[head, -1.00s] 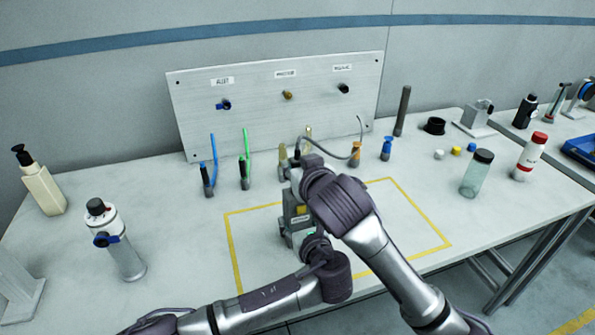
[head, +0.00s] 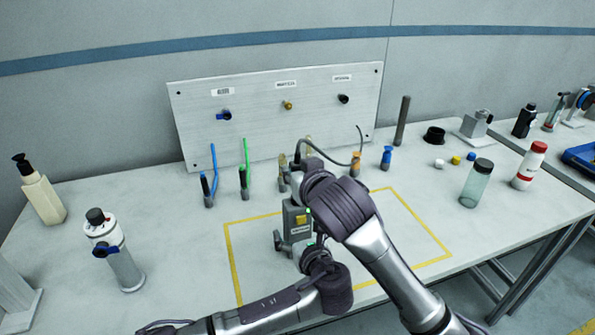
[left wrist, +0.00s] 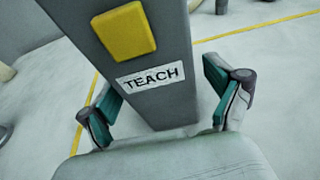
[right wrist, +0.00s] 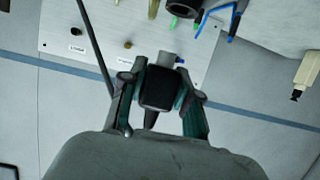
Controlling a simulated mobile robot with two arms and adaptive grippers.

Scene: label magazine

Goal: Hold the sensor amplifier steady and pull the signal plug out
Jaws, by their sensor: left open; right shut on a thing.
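The sensor amplifier (head: 298,222) is a grey upright box with a yellow button and a TEACH label, inside the yellow outline. It also fills the upper middle of the left wrist view (left wrist: 172,90). My left gripper (left wrist: 165,105) is open, with a finger on each side of the amplifier's lower part and gaps showing beside it. In the head view my left gripper (head: 292,243) is low at the box. My right gripper (right wrist: 160,88) is shut on the signal plug (right wrist: 158,90), a black block with a tapered tail. In the head view, my right wrist above the amplifier hides the plug.
A dark cable (head: 335,163) arcs behind my right gripper. Blue (head: 207,185), green (head: 244,180) and orange (head: 355,160) upright pieces stand before the labelled panel (head: 250,130). A clear bottle (head: 477,185) stands at right. The table inside the yellow outline's right side is free.

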